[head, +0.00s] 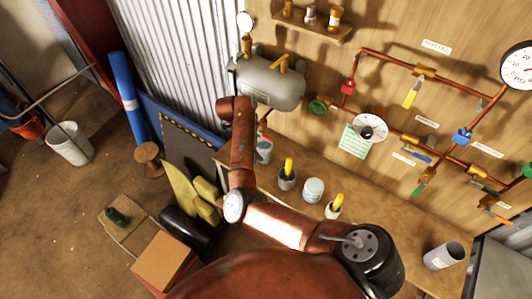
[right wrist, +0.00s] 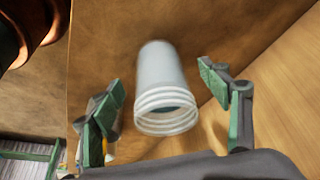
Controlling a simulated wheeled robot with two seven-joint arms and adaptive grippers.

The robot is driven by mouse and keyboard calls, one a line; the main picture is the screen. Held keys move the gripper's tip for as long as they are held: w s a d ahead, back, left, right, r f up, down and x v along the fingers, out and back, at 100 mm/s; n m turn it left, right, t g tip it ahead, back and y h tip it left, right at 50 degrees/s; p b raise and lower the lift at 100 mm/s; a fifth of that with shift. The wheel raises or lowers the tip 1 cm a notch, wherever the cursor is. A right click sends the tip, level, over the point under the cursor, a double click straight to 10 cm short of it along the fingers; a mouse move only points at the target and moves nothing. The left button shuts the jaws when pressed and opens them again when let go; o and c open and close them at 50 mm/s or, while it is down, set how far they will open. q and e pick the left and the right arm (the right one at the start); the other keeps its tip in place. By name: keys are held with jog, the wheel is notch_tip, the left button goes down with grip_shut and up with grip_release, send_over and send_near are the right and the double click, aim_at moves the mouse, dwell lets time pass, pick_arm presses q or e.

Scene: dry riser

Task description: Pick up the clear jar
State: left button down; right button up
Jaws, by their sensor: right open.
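In the right wrist view a pale, translucent clear jar (right wrist: 163,82) shows with its threaded open mouth towards the camera. My right gripper (right wrist: 160,77) is open. Its two green-padded fingers stand one on each side of the jar, with a visible gap on both sides and nothing held. In the head view my right arm reaches up from the bottom to the bench near the grey tank; its fingers are mostly hidden there. I cannot tell for certain which container in the head view is this jar. My left gripper is not in view.
The bench holds a white tub (head: 314,190), cups with yellow handles (head: 287,178) and a grey cylinder (head: 443,256). The grey tank (head: 270,84) and copper pipes (head: 440,76) are on the wooden wall behind. A wooden panel (right wrist: 275,95) rises right of the jar.

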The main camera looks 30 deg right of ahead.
jog(key=shift+s+d+f, duration=0.1)
jog(key=shift+d+f, duration=0.1)
jog(key=shift+f, duration=0.15)
jog(key=x, duration=0.4)
jog(key=shift+d+f, duration=0.1)
jog(key=shift+f, duration=0.1)
jog(key=shift+r, duration=0.1)
jog(key=shift+c, duration=1.1)
jog(key=c, duration=1.2)
jog(key=shift+c, duration=0.3)
jog(key=shift+p, duration=0.3)
